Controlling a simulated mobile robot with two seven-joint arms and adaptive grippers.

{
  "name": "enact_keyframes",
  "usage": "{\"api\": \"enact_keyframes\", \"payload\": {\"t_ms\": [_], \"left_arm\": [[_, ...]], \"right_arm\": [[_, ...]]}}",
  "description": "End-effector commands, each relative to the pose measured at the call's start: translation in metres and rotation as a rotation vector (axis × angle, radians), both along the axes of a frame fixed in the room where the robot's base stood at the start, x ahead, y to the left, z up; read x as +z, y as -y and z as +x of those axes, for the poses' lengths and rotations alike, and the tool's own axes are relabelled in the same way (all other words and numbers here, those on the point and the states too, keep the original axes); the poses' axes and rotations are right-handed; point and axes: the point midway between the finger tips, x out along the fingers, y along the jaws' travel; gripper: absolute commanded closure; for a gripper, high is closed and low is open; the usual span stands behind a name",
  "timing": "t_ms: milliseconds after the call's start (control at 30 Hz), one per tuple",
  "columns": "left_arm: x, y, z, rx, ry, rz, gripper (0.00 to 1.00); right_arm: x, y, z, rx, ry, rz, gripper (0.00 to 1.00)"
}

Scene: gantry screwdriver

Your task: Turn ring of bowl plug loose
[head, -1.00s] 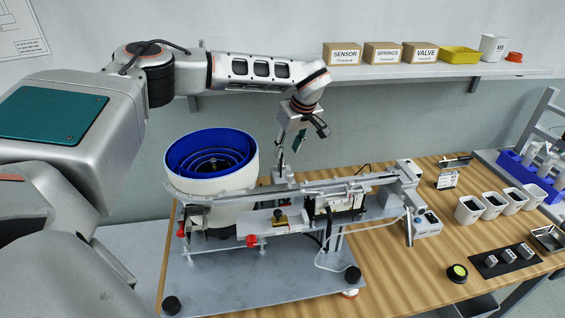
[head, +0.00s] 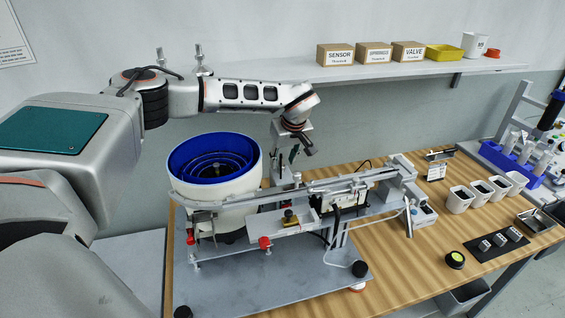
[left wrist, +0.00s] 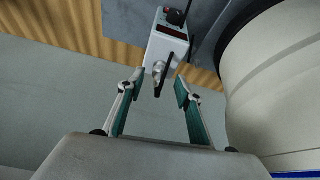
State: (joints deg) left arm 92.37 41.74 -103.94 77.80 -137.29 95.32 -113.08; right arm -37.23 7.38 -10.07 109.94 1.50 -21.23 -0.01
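The feeder bowl (head: 228,198), white outside with blue spiral tracks inside, stands on the machine's grey base plate. In the left wrist view, a pale box (left wrist: 166,48) with a dark display carries a small grey round fitting, seemingly the plug with its ring (left wrist: 158,70), with a dark lever or cable beside it. My left gripper (head: 295,154) points down behind the machine, right of the bowl. In the left wrist view, the left gripper (left wrist: 160,90) is open and empty, with the fitting just beyond and between its fingertips. The plug is hidden in the head view. My right gripper is not in view.
The bowl wall (left wrist: 285,85) is close to the right of the left gripper in the wrist view. The feeder rail (head: 335,184) runs in front of the gripper. A shelf (head: 290,76) with boxes is on the wall. White cups (head: 459,201) stand on the wooden table.

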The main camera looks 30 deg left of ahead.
Motion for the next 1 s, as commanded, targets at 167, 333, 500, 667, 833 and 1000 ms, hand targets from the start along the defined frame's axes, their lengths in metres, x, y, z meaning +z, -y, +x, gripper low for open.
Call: {"api": "enact_keyframes", "payload": {"t_ms": [167,333,500,667,833,1000], "left_arm": [[-0.016,-0.005,0.004,0.000,0.000,0.000,0.65],[-0.021,-0.007,0.005,0.000,0.001,-0.001,0.65],[-0.021,-0.007,0.005,0.000,0.001,0.000,0.65],[-0.021,-0.007,0.005,0.000,0.001,0.000,1.00],[-0.020,-0.007,0.005,0.001,0.001,0.001,1.00],[-0.020,-0.006,0.006,0.024,0.001,0.001,1.00]], "right_arm": [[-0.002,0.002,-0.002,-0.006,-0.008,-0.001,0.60],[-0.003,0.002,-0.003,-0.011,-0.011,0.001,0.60],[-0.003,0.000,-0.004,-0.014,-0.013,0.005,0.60],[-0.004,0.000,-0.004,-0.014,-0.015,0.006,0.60],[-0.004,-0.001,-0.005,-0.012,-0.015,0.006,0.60],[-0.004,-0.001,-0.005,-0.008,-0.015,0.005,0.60]]}}
